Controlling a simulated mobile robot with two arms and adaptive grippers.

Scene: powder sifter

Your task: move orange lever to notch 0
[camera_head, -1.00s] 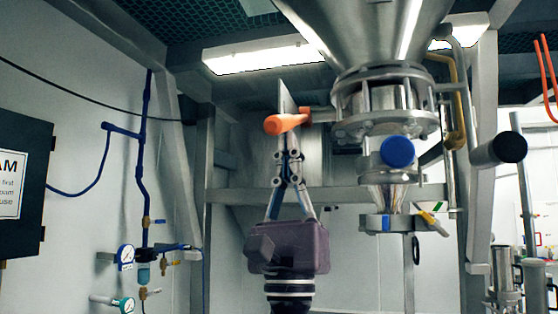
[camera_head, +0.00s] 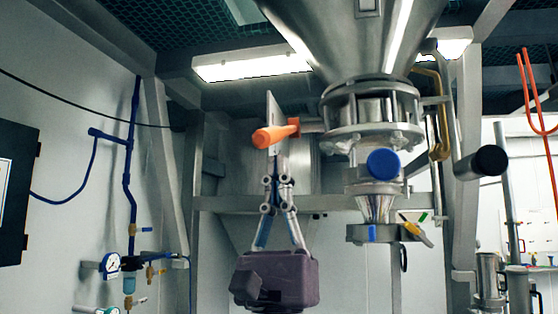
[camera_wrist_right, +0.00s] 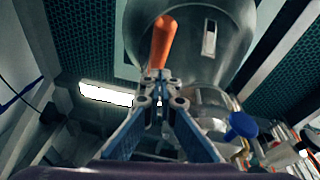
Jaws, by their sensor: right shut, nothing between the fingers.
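The orange lever (camera_head: 275,134) sticks out to the left from the valve under the steel hopper, in front of a notched metal plate (camera_head: 274,112). Its handle points left and slightly toward me. My right gripper (camera_head: 277,172) points upward just below the lever, with its fingers shut and empty. The fingertips look close under the handle; I cannot tell whether they touch it. In the right wrist view the lever (camera_wrist_right: 163,42) rises beyond the shut fingertips (camera_wrist_right: 158,76). The notch marks cannot be read. My left gripper is out of view.
The steel hopper (camera_head: 352,40) hangs above right. A blue round knob (camera_head: 384,163), a lower clamp with a yellow handle (camera_head: 418,232) and a black-ended bar (camera_head: 488,161) lie to the right. Gauges and blue piping (camera_head: 130,170) line the left wall. Space left of the lever is free.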

